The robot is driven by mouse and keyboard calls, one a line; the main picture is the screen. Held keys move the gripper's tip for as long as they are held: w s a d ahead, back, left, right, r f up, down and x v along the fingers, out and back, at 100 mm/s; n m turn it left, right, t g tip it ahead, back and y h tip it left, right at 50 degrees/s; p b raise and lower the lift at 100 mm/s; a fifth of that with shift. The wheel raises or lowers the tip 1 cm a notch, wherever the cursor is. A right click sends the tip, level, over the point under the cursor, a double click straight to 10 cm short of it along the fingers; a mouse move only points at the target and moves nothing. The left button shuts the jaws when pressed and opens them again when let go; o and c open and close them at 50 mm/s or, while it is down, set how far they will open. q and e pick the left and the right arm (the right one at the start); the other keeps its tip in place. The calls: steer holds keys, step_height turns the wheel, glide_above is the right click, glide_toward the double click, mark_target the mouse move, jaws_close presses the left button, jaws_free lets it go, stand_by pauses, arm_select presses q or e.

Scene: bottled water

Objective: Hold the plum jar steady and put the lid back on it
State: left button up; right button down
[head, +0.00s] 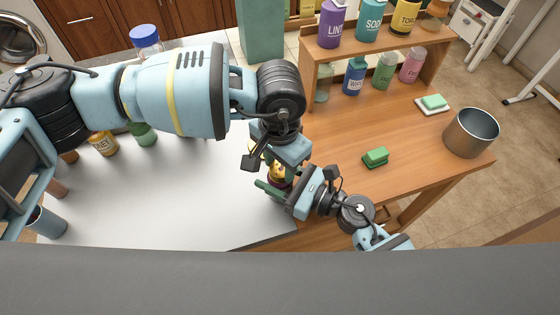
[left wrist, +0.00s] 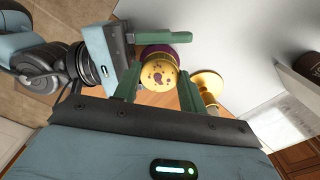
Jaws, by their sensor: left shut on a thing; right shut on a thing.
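The plum jar (left wrist: 180,37) is dark purple and sits between the green fingers of my right gripper (left wrist: 168,36), which is shut on it. In the head view the jar is mostly hidden by the right gripper (head: 276,182) near the counter's right edge. The gold lid with dark spots (left wrist: 158,76) is between the fingers of my left gripper (left wrist: 157,84), which is shut on it. In the head view the lid (head: 278,168) shows just below the left gripper (head: 280,160), over the jar. I cannot tell whether lid and jar touch.
A second gold round piece (left wrist: 208,84) is beside the left fingers. The white counter (head: 200,205) is largely clear in front, with bottles (head: 103,143) at left. The wooden table (head: 345,125) holds a green sponge (head: 376,157), a metal pot (head: 471,133) and a shelf with bottles.

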arm_select(q)
steer(key=o, duration=1)
step_height(320, 180, up, 12)
steer(key=shift+r, duration=0.1)
arm_select(e)
steer(key=c, duration=0.5)
jaws_free()
